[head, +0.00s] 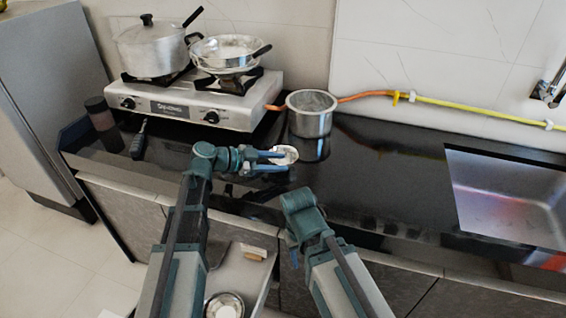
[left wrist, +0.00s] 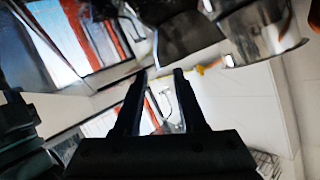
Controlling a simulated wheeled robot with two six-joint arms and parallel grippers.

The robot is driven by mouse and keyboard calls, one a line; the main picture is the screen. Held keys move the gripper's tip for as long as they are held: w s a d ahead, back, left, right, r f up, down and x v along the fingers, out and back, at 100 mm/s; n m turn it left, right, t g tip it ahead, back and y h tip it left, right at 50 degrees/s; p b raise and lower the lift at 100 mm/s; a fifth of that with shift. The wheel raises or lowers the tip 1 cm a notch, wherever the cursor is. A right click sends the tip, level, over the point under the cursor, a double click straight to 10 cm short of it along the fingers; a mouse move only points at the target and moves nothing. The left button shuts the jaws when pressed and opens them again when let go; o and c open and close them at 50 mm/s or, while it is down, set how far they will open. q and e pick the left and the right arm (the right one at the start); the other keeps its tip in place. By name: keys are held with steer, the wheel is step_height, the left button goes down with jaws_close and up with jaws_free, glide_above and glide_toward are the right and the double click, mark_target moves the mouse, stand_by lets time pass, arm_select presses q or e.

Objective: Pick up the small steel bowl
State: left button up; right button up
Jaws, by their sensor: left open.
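A gas stove (head: 190,104) with a lidded pot (head: 151,52) and a pan (head: 230,50) is at back left. A sink (head: 510,195) is at right. Another round metal dish (head: 224,306) is low in front. Counter right of the bowl is clear.

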arm_select(q)
steer(key=shift+x, duration=0.9)
jaws_close()
stand_by(0.7)
